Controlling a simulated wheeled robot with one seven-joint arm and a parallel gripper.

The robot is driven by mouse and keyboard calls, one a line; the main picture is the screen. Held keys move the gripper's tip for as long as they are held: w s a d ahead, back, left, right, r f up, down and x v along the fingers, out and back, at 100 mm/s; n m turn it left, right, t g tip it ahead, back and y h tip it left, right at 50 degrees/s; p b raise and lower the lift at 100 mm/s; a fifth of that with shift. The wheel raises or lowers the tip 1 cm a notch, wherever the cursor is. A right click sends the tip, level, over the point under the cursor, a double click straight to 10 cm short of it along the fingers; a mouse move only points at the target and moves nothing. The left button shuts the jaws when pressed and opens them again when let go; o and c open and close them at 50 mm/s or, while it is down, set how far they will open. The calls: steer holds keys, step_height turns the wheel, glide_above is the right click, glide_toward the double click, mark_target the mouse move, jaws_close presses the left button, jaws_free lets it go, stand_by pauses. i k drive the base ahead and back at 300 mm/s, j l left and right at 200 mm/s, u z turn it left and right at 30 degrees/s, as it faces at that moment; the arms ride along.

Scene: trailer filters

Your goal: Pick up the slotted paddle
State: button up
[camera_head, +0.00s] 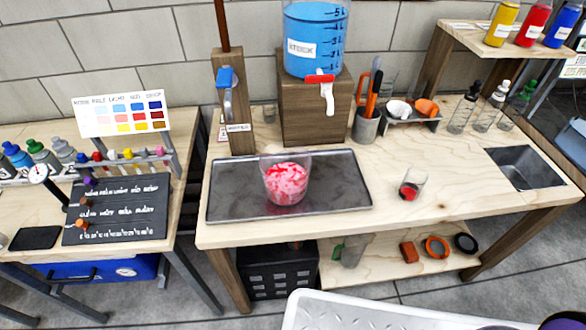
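I cannot single out the slotted paddle for certain. A grey tool cup (366,127) stands on the wooden bench, right of the drink dispenser's wooden stand. Upright tools stick out of it, among them a dark handle (376,80) and an orange one (371,104); their lower ends are hidden in the cup. My gripper does not show in this view.
A glass bowl of red and white contents (286,182) stands on a dark metal tray (335,196). A small glass with red in it (412,185) is to the right.

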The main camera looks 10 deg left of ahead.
mark_target(377, 61)
steer(key=i+l+u, duration=0.3)
steer(key=i, duration=0.15)
steer(key=i+l+u, duration=0.3)
steer(key=i, duration=0.1)
